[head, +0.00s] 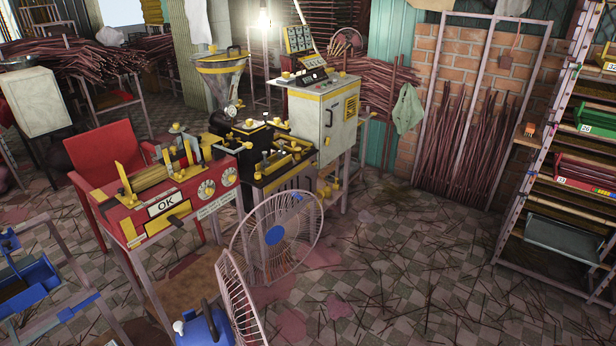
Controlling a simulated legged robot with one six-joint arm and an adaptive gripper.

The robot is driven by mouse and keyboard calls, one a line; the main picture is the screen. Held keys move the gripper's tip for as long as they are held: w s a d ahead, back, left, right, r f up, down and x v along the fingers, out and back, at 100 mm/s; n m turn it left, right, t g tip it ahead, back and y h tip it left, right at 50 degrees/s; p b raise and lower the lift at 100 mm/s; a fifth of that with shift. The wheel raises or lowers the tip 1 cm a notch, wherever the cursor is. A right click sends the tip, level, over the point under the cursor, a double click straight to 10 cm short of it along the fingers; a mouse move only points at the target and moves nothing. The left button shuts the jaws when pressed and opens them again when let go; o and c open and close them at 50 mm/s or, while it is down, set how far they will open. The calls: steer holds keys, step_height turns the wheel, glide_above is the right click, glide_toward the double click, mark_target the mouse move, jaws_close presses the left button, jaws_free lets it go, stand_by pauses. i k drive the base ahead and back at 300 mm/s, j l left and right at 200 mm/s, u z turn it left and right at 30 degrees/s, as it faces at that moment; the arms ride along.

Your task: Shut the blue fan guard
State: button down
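A fan stands low at the bottom centre-left. Its round, pale pinkish wire guard with a blue centre, the blue fan guard (274,235), stands swung out from a second wire ring (240,305) nearer to me. A clear wedge-shaped gap shows between the two, and they seem to meet at the left side. The blue fan body (205,328) with a dark curved part on it is at the bottom edge, partly cut off. My gripper is not in view.
A red machine with an OK plate (165,205) and a black-and-yellow machine (280,165) stand behind the fan. A blue tray on a frame (28,285) is at left. A shelf rack (565,170) is at right. Open tiled floor with scattered sticks lies right of the fan.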

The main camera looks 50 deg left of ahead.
mark_target(275, 234)
steer(key=i+u, duration=0.75)
steer(key=i, duration=0.2)
steer(key=i+l+u, duration=0.25)
steer(key=i+u, duration=0.15)
steer(key=i+j+u, duration=0.1)
steer(key=i+u, duration=0.65)
steer(key=u, duration=0.15)
steer(key=i+j+z, duration=0.15)
steer(key=i+j, duration=0.25)
steer(key=i+j+z, duration=0.2)
steer(key=i+j, duration=0.15)
steer(key=j, duration=0.2)
